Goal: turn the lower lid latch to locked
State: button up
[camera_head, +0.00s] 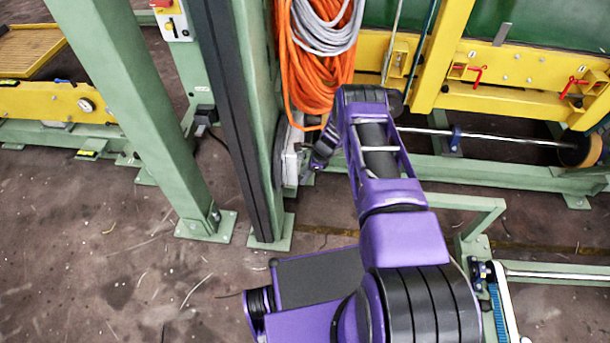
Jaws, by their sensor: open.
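A narrow white-grey box (289,158) is mounted on the side of a green post, seen nearly edge-on. It may be the housing that carries the lid latches, but its front is turned away and I cannot make out the lower lid latch or its position. My gripper (307,176) is small in the view, at the end of my purple arm, just right of the box and near its lower part. It is open. I cannot tell whether its fingertips touch the box or a latch.
Orange and grey cable coils (310,50) hang above my gripper. The green post (258,120) with a black strip stands just left of the box, and a slanted green post (130,100) farther left. A yellow beam (500,100) and a metal rod lie behind my arm.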

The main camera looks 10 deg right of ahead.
jog(key=shift+c, duration=0.3)
grip_shut()
jog(key=shift+s+r+t+p, duration=0.1)
jog(key=shift+t+p, duration=0.2)
jog(key=shift+t, duration=0.1)
jog(key=shift+s+a+f+n+t+h+b, duration=0.1)
jog(key=shift+s+f+n+t+h, duration=0.35)
jog(key=shift+t, duration=1.9)
jog(key=shift+s+a+f+n+t+h+b, duration=0.15)
jog(key=shift+n+t+h, duration=0.55)
jog(key=shift+t, duration=1.7)
jog(key=shift+s+a+f+n+t+h+b, duration=0.2)
jog(key=shift+n+t, duration=0.65)
jog(key=shift+t, duration=1.5)
jog(key=shift+d, duration=0.15)
